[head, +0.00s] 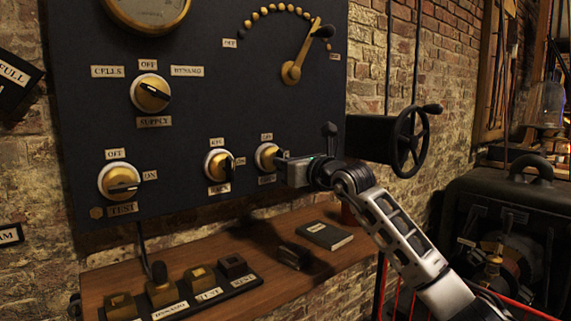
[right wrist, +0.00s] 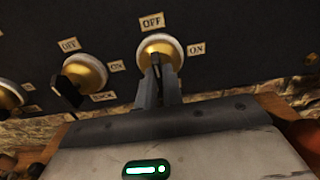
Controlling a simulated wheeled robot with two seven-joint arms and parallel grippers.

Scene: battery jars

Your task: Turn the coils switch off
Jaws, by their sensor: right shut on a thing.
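The coils switch (head: 265,154) is the rightmost brass rotary switch in the lower row of the black panel; its lower label is partly hidden by my gripper. In the right wrist view the switch (right wrist: 158,45) has OFF above it and ON to its right. My right gripper (head: 281,160) reaches in from the right and is shut on the switch's dark handle, with its fingers (right wrist: 158,75) on both sides. The handle looks roughly upright, in line with OFF, but the fingers hide much of it. My left gripper is not in view.
A handwheel (head: 408,142) stands to the right. Below, a wooden shelf (head: 225,293) holds a dark book (head: 325,235) and several labelled keys.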

